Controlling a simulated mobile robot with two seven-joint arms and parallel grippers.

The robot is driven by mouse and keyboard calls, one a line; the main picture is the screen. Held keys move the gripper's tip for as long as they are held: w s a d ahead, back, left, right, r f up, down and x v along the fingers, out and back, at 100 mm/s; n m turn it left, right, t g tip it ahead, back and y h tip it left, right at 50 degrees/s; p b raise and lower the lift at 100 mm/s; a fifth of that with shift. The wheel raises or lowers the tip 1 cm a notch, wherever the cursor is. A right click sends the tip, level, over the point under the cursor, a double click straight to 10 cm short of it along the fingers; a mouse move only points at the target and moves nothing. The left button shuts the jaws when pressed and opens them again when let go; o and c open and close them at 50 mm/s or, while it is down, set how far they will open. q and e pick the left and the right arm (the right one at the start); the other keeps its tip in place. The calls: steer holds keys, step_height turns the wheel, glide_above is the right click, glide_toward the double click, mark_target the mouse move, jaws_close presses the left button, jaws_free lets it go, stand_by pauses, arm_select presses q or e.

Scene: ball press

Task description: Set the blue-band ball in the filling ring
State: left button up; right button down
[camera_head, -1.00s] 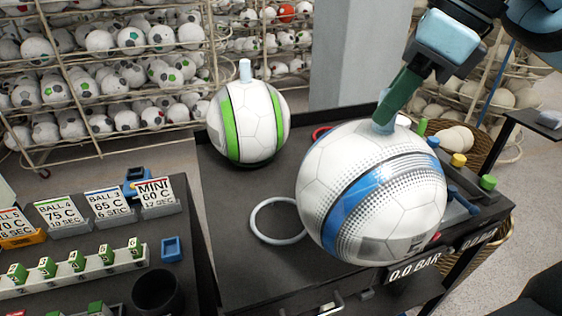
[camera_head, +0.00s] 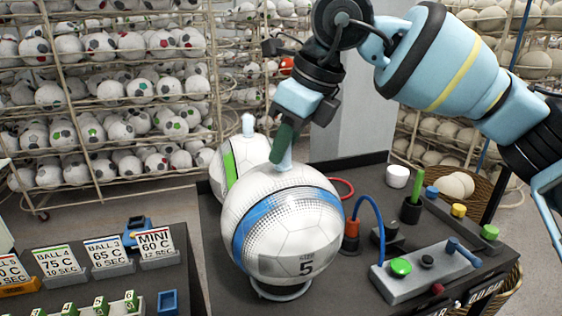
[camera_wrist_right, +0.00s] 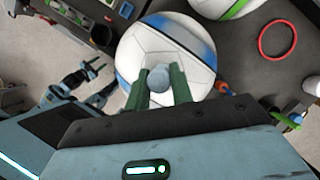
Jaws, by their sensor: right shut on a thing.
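The blue-band ball (camera_head: 280,235) is white with a blue stripe and a "5" on its front. It hangs upright below my right gripper (camera_head: 283,150), which is shut on the pale stub on its top. The right wrist view shows the two green fingers (camera_wrist_right: 160,85) on either side of that stub, with the ball (camera_wrist_right: 165,50) beneath. The pale filling ring (camera_head: 282,294) shows as a thin arc under the ball; most of it is hidden. I cannot tell whether ball and ring touch.
The green-band ball (camera_head: 228,160) stands close behind, partly hidden. To the right are a grey control block with a green button (camera_head: 401,267), a blue hose (camera_head: 372,204) and a white cup (camera_head: 398,176). Temperature cards (camera_head: 107,252) stand on the left bench.

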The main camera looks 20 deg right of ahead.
mark_target(281, 165)
steer(key=shift+w+a+f, duration=0.1)
steer(key=shift+w+a, duration=0.2)
steer(key=shift+f, duration=1.8)
steer(key=c, duration=1.2)
jaws_free()
steer(key=shift+f, duration=0.1)
steer(key=shift+c, duration=0.2)
steer(key=shift+d+r, duration=0.15)
steer(key=shift+r, duration=0.45)
steer(key=v, duration=1.1)
steer(key=shift+s, duration=0.2)
